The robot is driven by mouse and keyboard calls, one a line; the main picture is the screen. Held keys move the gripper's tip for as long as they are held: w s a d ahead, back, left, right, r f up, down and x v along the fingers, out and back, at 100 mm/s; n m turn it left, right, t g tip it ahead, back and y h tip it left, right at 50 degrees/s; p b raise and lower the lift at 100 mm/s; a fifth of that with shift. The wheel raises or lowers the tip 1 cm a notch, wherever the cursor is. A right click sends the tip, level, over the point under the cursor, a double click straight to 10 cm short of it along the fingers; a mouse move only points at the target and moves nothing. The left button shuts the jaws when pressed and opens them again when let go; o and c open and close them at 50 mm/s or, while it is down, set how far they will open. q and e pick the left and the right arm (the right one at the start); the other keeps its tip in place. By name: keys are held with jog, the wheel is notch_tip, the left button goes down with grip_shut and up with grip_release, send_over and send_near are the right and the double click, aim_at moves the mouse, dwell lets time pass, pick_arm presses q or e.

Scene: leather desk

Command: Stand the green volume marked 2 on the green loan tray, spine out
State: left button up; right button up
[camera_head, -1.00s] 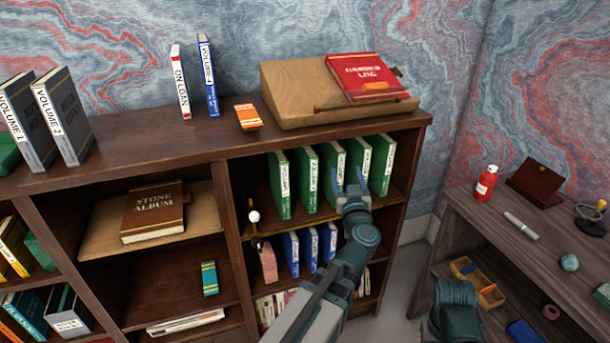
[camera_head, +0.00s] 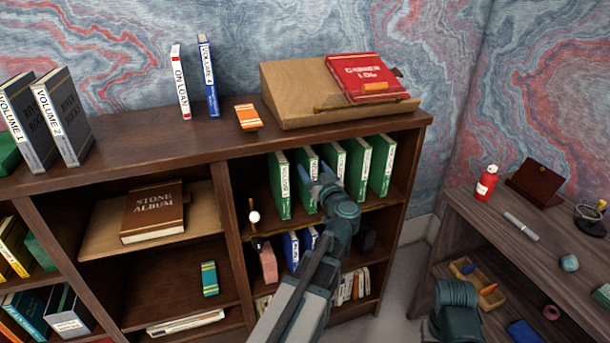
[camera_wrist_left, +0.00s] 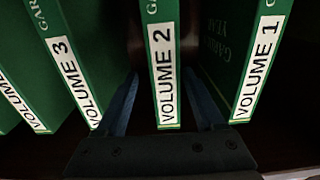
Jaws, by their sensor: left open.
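Several green volumes stand upright in a row on the upper right shelf. The one marked VOLUME 2 (camera_wrist_left: 163,75) is in the middle of the left wrist view, and second from the left in the head view (camera_head: 305,172). Volume 1 (camera_wrist_left: 262,60) and Volume 3 (camera_wrist_left: 72,75) stand on either side of it with gaps between. My left gripper (camera_head: 322,186) is open at its spine; in the left wrist view its fingers (camera_wrist_left: 165,100) lie on either side of the spine, apart from it. I cannot make out a green loan tray. My right gripper is not in view.
Blue books (camera_head: 291,250) stand on the shelf below, partly hidden by my arm. A sloped wooden stand (camera_head: 290,90) with a red book (camera_head: 365,72) is on the bookcase top.

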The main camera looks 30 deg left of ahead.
pick_arm(q)
jog(key=shift+w+a, duration=0.2)
jog(key=x, duration=0.5)
jog(key=shift+s+a, duration=0.1)
jog(key=shift+a, duration=0.2)
jog(key=shift+s, duration=0.1)
grip_shut()
dwell(1.1)
